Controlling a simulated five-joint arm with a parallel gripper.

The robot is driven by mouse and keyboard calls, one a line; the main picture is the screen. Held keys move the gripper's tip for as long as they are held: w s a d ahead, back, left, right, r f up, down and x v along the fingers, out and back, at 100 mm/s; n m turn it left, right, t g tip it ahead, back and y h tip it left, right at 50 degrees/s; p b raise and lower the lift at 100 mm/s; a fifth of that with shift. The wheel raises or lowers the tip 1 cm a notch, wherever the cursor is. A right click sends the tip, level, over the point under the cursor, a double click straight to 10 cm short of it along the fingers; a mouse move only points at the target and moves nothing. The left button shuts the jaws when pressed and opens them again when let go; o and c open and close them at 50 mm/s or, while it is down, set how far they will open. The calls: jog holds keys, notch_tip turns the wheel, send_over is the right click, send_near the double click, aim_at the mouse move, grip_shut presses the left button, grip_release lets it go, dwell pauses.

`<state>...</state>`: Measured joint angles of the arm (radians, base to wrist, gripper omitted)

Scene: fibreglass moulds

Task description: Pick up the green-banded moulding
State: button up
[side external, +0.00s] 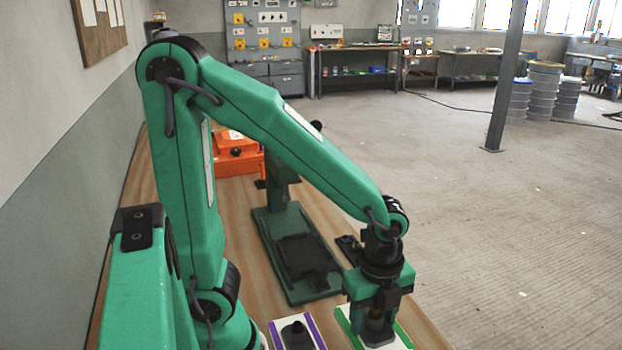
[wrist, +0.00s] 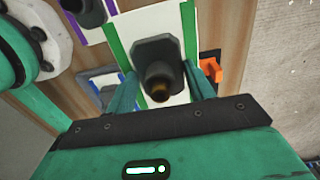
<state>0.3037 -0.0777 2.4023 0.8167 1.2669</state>
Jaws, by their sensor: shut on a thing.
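The green-banded moulding is a pale panel with green strips along its sides and a dark block with a round upright knob in its middle. It lies low in the side external view (side external: 380,339) and at top centre in the wrist view (wrist: 152,50). My gripper (side external: 377,312) points down over it, and its fingers (wrist: 160,78) stand on either side of the knob, shut on it. The knob is partly hidden by the fingers in the side view. I cannot tell whether the panel is clear of the wooden bench.
A purple-banded moulding (side external: 297,336) lies just left. A blue-edged one (wrist: 103,78) shows in the wrist view, with a small orange item (wrist: 210,68) to the right. A dark green stand (side external: 290,262) and an orange box (side external: 236,155) stand farther back on the bench (side external: 425,332).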

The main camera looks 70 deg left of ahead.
jog(key=shift+d+r, duration=0.1)
jog(key=shift+d, duration=0.05)
dwell(0.7)
jog(key=shift+w+a+r+n, duration=0.15)
jog(key=shift+w+r+n, duration=0.05)
jog(key=shift+w+n, duration=0.3)
jog(key=shift+w+a+r+n, duration=0.1)
jog(key=shift+w+r+n, duration=0.1)
jog(key=shift+w+n, duration=0.25)
jog(key=w+a+r+n, duration=0.3)
jog(key=w+n, duration=0.3)
jog(key=n, duration=0.2)
jog(key=w+a+r+n, duration=0.3)
jog(key=w+a+n, duration=0.2)
jog(key=n, duration=0.3)
jog(key=shift+w+r, duration=0.3)
jog(key=shift+w, duration=0.55)
jog(key=shift+d, duration=0.1)
